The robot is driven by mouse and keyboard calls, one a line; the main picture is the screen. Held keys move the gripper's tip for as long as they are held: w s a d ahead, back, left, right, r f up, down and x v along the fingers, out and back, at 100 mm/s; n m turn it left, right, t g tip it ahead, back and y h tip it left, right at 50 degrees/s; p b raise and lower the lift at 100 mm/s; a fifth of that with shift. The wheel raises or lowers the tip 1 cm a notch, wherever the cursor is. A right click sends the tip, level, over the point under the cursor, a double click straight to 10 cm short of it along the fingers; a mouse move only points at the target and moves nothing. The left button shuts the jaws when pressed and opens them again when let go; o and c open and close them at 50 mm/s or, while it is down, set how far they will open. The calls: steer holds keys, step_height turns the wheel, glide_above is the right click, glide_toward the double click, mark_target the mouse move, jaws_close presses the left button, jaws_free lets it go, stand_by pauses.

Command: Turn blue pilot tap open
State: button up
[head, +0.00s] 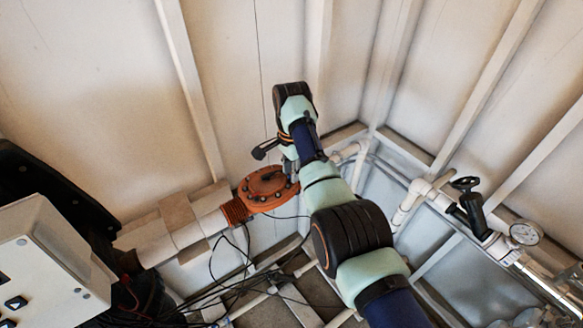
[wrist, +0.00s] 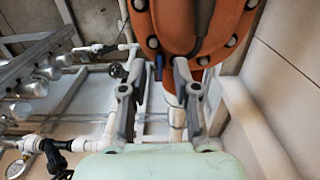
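The blue tap (wrist: 158,67) is a small dark blue lever in the wrist view, just below the lower rim of the orange flanged body (wrist: 190,30). My gripper (wrist: 160,75) is open, with one finger on each side of the tap in the picture. Gaps show on both sides of the tap, and neither finger visibly touches it. How far the tap lies from the fingertips in depth is unclear. In the head view the orange flanged body (head: 266,190) is left of my arm, which hides the tap and the fingers.
White pipes with a black-handled valve (head: 467,184) and a round gauge (head: 525,232) run along the right wall. A white control box (head: 45,265) stands at lower left. Loose black cables (head: 215,262) hang below the orange body. Wall panels close in behind.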

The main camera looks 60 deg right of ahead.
jaws_close()
steer(key=shift+n, duration=0.4)
steer(key=n, duration=0.3)
steer(key=shift+n, duration=0.4)
steer(key=n, duration=0.4)
steer(key=shift+n, duration=0.3)
steer(key=n, duration=0.4)
steer(key=shift+n, duration=0.3)
steer(key=n, duration=0.4)
steer(key=shift+r, duration=0.1)
jaws_free()
